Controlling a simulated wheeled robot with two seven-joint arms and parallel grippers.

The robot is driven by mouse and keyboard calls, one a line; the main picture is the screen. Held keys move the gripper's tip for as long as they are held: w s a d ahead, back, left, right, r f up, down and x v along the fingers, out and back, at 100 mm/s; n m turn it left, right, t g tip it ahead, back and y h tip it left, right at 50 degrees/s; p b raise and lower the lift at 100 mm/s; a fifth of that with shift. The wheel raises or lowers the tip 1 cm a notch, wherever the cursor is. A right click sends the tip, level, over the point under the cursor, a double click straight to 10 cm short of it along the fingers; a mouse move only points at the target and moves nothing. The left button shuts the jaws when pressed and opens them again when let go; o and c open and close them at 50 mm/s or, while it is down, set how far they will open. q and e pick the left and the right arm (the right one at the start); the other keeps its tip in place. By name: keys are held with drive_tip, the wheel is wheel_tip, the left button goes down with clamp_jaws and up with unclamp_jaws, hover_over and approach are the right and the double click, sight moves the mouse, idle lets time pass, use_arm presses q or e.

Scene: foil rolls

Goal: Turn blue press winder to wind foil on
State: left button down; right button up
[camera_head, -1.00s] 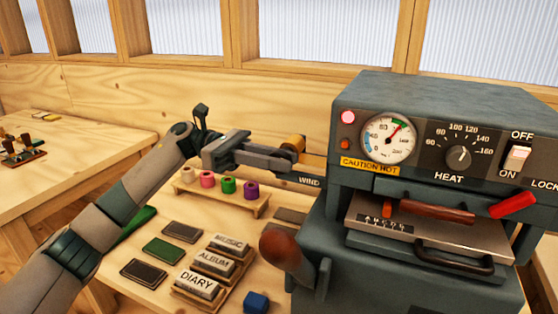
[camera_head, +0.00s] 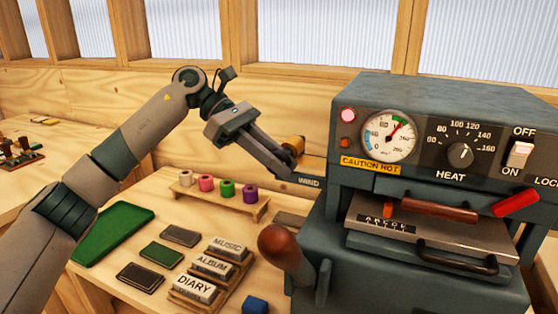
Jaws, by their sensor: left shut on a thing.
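The blue-grey press (camera_head: 420,95) stands on the right of the bench. A gold foil roll (camera_head: 294,144) sits at its left side, above an arm marked WIND (camera_head: 309,182). My left gripper (camera_head: 288,167) reaches in from the upper left, slanting down to the right, with its fingers just below and beside the gold roll. It is shut on the winder, which is mostly hidden by the fingers. My right gripper is not in view.
A rack (camera_head: 225,200) of white, pink, green and purple rolls stands under my left gripper. Blocks marked MUSIC, ALBUM and DIARY (camera_head: 194,288), dark cards and a green mat (camera_head: 112,235) lie in front. The press handle (camera_head: 280,245) has a brown knob.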

use_arm(q)
drive_tip(key=shift+y, duration=0.3)
drive_tip(key=c, duration=1.6)
unclamp_jaws()
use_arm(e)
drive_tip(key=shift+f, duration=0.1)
use_arm(q)
drive_tip(key=shift+r, duration=0.1)
